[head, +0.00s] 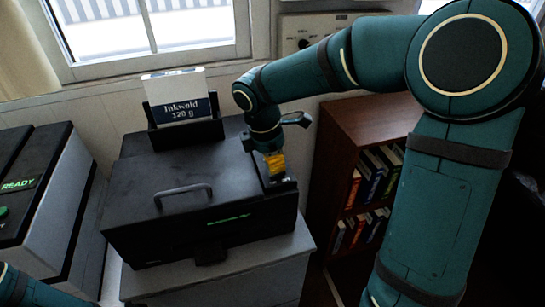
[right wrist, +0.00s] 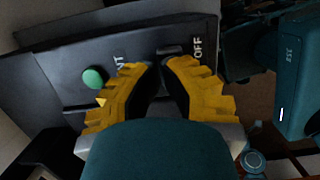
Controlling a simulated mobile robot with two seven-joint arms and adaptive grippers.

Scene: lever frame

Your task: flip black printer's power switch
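The black printer (head: 190,195) stands on a grey cabinet, with a handle on its front lid and small green lettering. My right gripper (head: 275,172) is over the printer's right side strip, with its yellow fingers pointing down. In the right wrist view the fingers (right wrist: 157,68) are drawn together and hold nothing I can see. Just beyond the tips lies a small dark switch (right wrist: 171,50) beside the white word OFF. A round green button (right wrist: 93,77) is to its left. I cannot tell whether the fingertips touch the panel. My left gripper is out of view.
Another printer (head: 55,190) with a READY display stands at the left. A paper pack labelled Inkwold (head: 183,108) stands in the black printer's rear feeder. A brown bookshelf (head: 372,118) is close on the right. A window and wall are behind.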

